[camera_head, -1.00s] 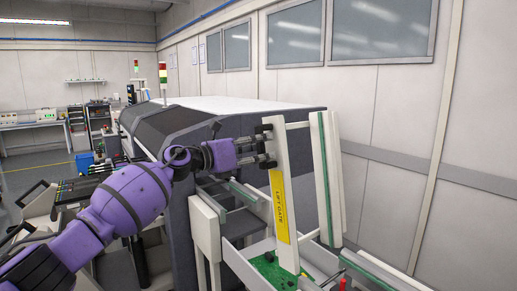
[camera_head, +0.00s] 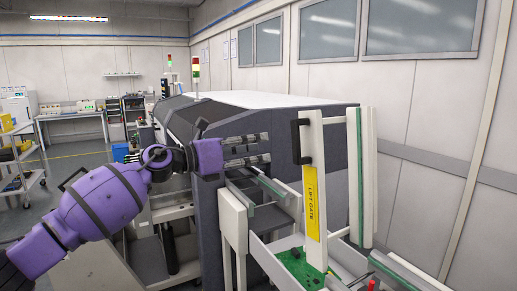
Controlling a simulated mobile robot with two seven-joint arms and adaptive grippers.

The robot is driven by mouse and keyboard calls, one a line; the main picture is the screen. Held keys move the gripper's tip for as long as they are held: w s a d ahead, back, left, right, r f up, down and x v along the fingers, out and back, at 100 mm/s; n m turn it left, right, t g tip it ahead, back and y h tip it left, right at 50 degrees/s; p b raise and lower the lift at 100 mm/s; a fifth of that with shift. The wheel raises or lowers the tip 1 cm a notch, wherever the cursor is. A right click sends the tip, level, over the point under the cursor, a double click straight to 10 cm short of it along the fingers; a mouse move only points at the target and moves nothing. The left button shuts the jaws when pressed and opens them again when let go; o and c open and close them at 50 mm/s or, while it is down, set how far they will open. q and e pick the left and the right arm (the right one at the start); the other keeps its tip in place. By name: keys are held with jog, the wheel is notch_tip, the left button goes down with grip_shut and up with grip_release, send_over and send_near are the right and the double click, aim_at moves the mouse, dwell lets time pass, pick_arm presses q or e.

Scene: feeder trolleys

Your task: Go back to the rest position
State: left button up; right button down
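My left gripper (camera_head: 268,149) is in the middle of the head view, at the end of my purple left arm, pointing right. Its two fingers are apart with nothing between them. To its right stands an upright white lift gate (camera_head: 316,146) with a yellow "LIFT GATE" label (camera_head: 313,203) and a black handle (camera_head: 299,141). A gap shows between the fingertips and the handle. The gate rises from a white trolley frame (camera_head: 255,247). My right gripper is not in view.
A large dark and white machine (camera_head: 288,112) stands behind the trolley. A green plate (camera_head: 299,268) lies at the gate's foot. A white post with a green edge (camera_head: 361,180) stands right of the gate. A cart (camera_head: 22,165) is at the far left, with open floor beside it.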

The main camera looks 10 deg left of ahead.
pick_arm(q)
notch_tip(320, 180, up, 4)
jog(key=n+t, duration=0.2)
jog(key=n, duration=0.1)
jog(key=s+a+f+n+t+y+p, duration=0.1)
jog(key=s+f+n+y, duration=0.25)
jog(key=f+n, duration=0.8)
jog(key=s+a+f+n+t+y, duration=0.1)
jog(key=s+f+n+t+y, duration=0.15)
jog(key=s+f+n, duration=0.8)
jog(key=w+a+f+n+y+p, duration=0.1)
jog(key=a+f+n+y, duration=0.15)
jog(key=f+n, duration=0.9)
jog(key=s+a+f+n+g+y, duration=0.2)
jog(key=s+f+n+g+y, duration=0.15)
jog(key=s+f, duration=1.7)
jog(key=s+a+f+n+g, duration=0.1)
jog(key=s+f, duration=0.2)
jog(key=s, duration=0.4)
jog(key=s+a+f+n+g+y, duration=0.1)
jog(key=s+f, duration=0.2)
jog(key=s, duration=0.3)
jog(key=s+a+f+n+g+y+p, duration=0.1)
jog(key=s+f+g, duration=0.1)
jog(key=s, duration=0.5)
jog(key=shift+s+f+n, duration=0.3)
jog(key=shift+f, duration=0.4)
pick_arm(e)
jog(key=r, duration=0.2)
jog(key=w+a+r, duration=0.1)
